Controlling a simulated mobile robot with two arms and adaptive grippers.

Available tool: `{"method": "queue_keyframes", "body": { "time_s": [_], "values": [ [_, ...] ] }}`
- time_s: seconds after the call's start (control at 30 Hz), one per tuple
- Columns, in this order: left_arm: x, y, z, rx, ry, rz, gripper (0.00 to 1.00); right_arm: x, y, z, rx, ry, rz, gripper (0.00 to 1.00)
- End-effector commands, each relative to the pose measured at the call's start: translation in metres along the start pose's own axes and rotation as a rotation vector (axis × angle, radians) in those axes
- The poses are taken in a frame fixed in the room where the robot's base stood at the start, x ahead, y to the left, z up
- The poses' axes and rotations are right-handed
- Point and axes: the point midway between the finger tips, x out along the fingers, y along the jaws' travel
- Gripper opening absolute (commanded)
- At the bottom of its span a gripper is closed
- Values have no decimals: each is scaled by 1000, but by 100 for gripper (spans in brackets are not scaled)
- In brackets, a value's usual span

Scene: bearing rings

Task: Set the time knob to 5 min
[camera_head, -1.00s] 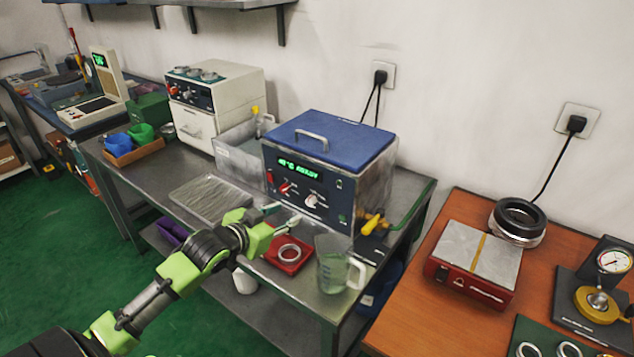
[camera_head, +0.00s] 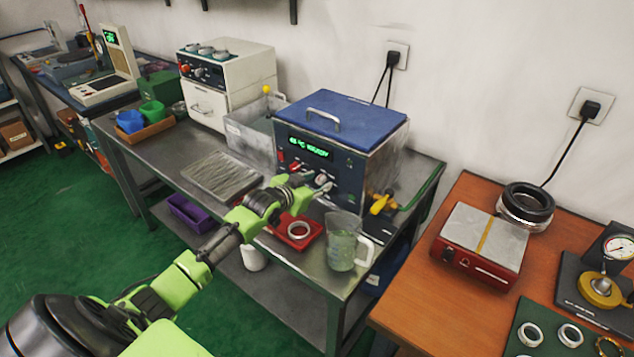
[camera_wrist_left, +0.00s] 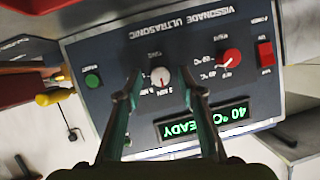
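The ultrasonic cleaner (camera_head: 345,172) is a dark-fronted box with a blue lid and a green lit display. Its white time knob (camera_wrist_left: 160,76) shows in the left wrist view, where the panel appears upside down. A thin pointer line on the knob faces down in that view; the small scale marks around it are hard to read. My left gripper (camera_wrist_left: 163,82) is open, its two fingers reaching towards the panel on either side of the knob, with gaps visible. In the head view my left gripper (camera_head: 318,186) is at the panel's front and partly covers the knob. My right gripper is not in view.
A red temperature knob (camera_wrist_left: 230,57), red switch (camera_wrist_left: 266,54) and green button (camera_wrist_left: 92,80) share the panel. A red tray (camera_head: 297,232) with a ring and a glass beaker (camera_head: 342,243) stand close in front. A yellow-handled tap (camera_head: 381,204) is to the right.

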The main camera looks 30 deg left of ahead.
Motion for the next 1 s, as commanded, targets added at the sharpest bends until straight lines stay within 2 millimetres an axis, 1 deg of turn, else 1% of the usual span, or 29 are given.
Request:
{"method": "queue_keyframes", "body": {
  "time_s": [0.1, 0.33, 0.37, 0.4, 0.5, 0.8, 1.0],
  "values": [
    [4, 0, -1, 0, 1, 0, 35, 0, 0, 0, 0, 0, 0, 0],
    [4, 0, 0, 1, 1, 0, 35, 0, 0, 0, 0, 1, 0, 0],
    [4, 0, 0, 1, 1, 0, 33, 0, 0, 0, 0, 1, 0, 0],
    [4, 0, 0, 1, 1, 0, 22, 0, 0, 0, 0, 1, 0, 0],
    [4, 0, 0, 1, 0, 0, 0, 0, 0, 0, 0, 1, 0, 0],
    [4, 0, 0, 14, 0, -6, 0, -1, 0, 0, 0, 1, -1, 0],
    [3, 2, 0, 81, 2, -33, 0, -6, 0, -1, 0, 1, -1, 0]
  ]
}}
